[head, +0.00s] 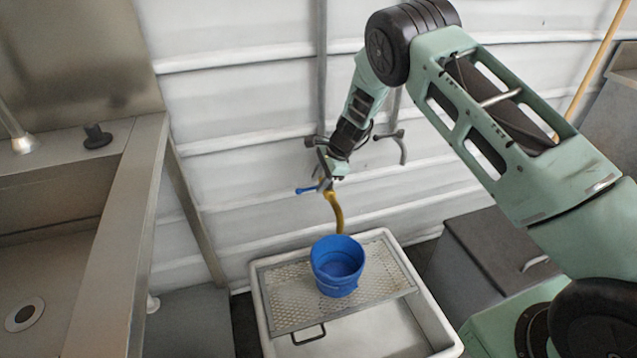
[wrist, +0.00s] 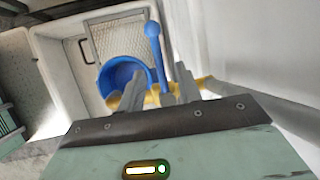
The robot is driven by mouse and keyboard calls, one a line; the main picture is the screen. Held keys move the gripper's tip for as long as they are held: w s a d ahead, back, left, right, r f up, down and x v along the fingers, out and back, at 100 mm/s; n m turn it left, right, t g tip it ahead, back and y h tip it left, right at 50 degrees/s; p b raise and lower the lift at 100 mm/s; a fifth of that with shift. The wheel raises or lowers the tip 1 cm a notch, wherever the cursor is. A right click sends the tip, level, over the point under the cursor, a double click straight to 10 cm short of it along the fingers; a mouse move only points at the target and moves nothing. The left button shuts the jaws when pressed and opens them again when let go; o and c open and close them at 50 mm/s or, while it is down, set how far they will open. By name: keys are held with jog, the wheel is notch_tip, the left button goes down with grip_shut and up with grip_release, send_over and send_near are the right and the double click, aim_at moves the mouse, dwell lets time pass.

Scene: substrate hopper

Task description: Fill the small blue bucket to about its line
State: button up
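The small blue bucket (head: 337,284) stands upright on a perforated metal grate (head: 285,317), below a curved yellow spout (head: 336,212). A blue lever with a ball end (wrist: 152,30) sits at the spout. My gripper (wrist: 160,88) is at the lever, which runs between its two fingers with gaps visible beside it. In the head view my gripper (head: 325,168) is above the spout.
The grate lies across a white basin (head: 262,325) with a metal handle loop at its front. A steel sink (head: 60,240) stands at left. A dark grey box (head: 495,250) is at right. A ribbed white wall (head: 240,120) stands close behind the spout.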

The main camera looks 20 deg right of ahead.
jog(key=shift+w+a+f, duration=0.1)
jog(key=shift+a+f, duration=0.1)
jog(key=shift+f, duration=0.35)
grip_shut()
jog(key=shift+s+d+n+g, duration=0.1)
jog(key=shift+s+n+g, duration=0.15)
jog(key=shift+n, duration=0.45)
jog(key=shift+s+d+n+g, duration=0.15)
jog(key=shift+n+g, duration=0.2)
jog(key=shift+n, duration=0.35)
jog(key=shift+s+a+n+g, duration=0.1)
jog(key=shift+s+n+g, duration=0.15)
jog(key=shift+n, duration=0.45)
grip_release()
jog(key=shift+d+r, duration=0.1)
